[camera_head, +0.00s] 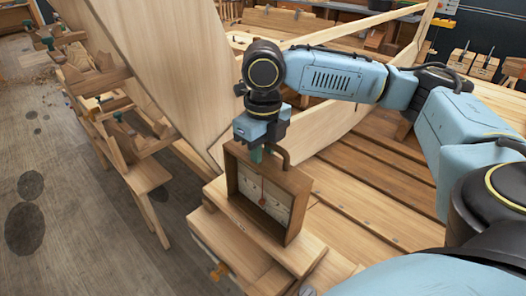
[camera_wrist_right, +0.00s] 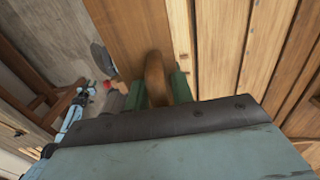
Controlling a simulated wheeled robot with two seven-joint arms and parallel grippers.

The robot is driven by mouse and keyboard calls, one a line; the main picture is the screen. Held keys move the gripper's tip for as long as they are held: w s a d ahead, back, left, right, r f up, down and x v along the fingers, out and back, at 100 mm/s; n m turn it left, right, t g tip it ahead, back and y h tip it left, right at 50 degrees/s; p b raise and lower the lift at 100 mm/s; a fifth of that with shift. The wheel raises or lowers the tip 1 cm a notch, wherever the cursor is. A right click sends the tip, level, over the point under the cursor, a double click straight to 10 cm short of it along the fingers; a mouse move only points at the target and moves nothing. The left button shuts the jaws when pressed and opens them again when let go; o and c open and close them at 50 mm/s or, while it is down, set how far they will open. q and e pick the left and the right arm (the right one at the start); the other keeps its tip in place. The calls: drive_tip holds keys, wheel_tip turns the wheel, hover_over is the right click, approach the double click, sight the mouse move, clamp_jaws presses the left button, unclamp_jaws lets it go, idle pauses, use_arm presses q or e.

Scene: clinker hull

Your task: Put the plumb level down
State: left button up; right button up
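The plumb level is an upright open-fronted wooden box (camera_head: 241,178) with a pale marked face, a red plumb bob inside and a curved handle on top. My right gripper (camera_head: 262,152) comes down on it from above. In the right wrist view the brown handle (camera_wrist_right: 156,78) sits between the green fingers (camera_wrist_right: 160,93), which appear closed on it. The level's base is at the top of a light wooden block (camera_head: 235,236); whether it bears full weight there I cannot tell. My left gripper is out of view.
A curved planked hull (camera_head: 180,70) rises behind and left of the level. Slatted boards (camera_head: 385,200) lie to the right. Wooden trestles (camera_head: 145,170) stand on the grey floor (camera_head: 60,170) at left. An orange knob (camera_head: 219,271) is on the block's front.

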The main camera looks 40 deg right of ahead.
drive_tip(key=shift+o, duration=0.8)
drive_tip(key=shift+r, duration=0.45)
wheel_tip(320, 180, up, 12)
idle(1.1)
